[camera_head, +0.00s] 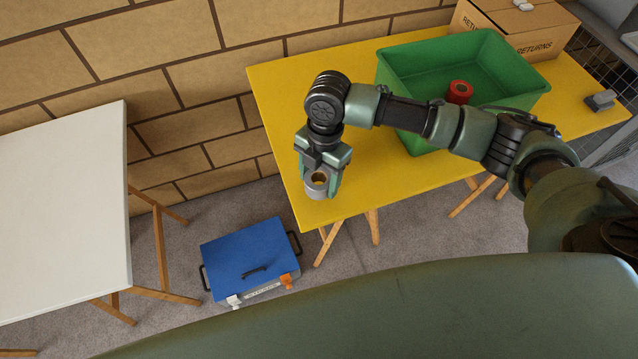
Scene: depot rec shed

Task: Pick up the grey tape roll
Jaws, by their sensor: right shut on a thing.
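The grey tape roll (315,191) is at the front left corner of the yellow table (283,108), with a brownish core showing in its middle. My right gripper (320,178) points down over it and is shut on it, with a finger on either side. I cannot tell whether the roll touches the tabletop or is held just above it. My left gripper is not in view.
A green bin (398,66) on the yellow table holds a red roll (460,91). A cardboard box (535,40) stands behind it, and a small grey object (601,100) lies at the right. A white table (62,205) stands left. A blue case (250,255) lies on the floor between.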

